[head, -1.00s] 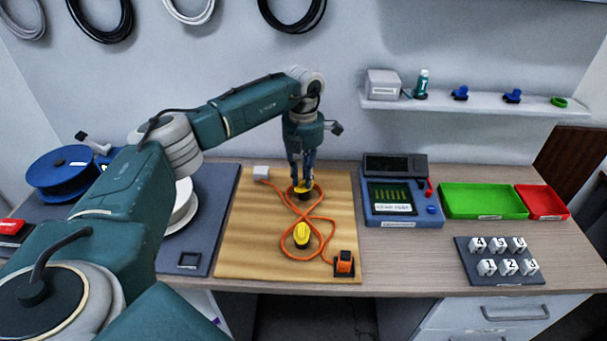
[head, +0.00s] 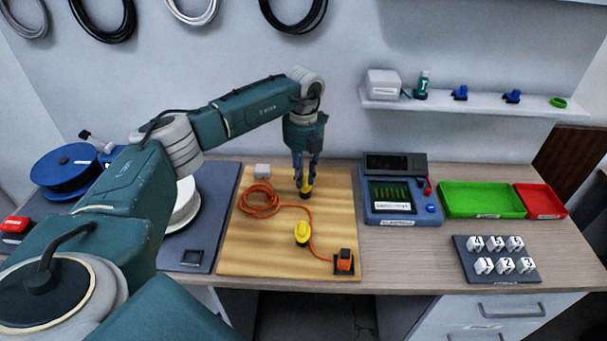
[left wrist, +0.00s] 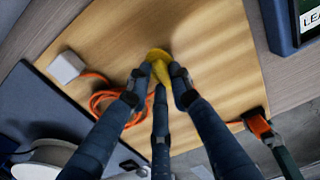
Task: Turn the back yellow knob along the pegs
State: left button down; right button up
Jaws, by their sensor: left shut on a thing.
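The front yellow knob (head: 302,233) stands nearer the board's front edge, apart from the gripper. I cannot make out separate pegs under the knobs. My right gripper is not in view.
An orange cable (head: 258,204) lies coiled left of the back knob and runs past the front knob to an orange connector (head: 344,261). A white block (head: 262,171) sits at the back left. A blue tester (head: 402,212) stands right of the board.

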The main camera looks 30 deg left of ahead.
aim_at(304, 180)
pick_arm(q)
jog(key=shift+w+r+n, duration=0.1)
jog(key=shift+r+n, duration=0.05)
jog(key=shift+n, duration=0.15)
jog(key=c, duration=1.5)
grip_release()
jog(key=shift+c, duration=0.2)
notch_tip(304, 180, up, 12)
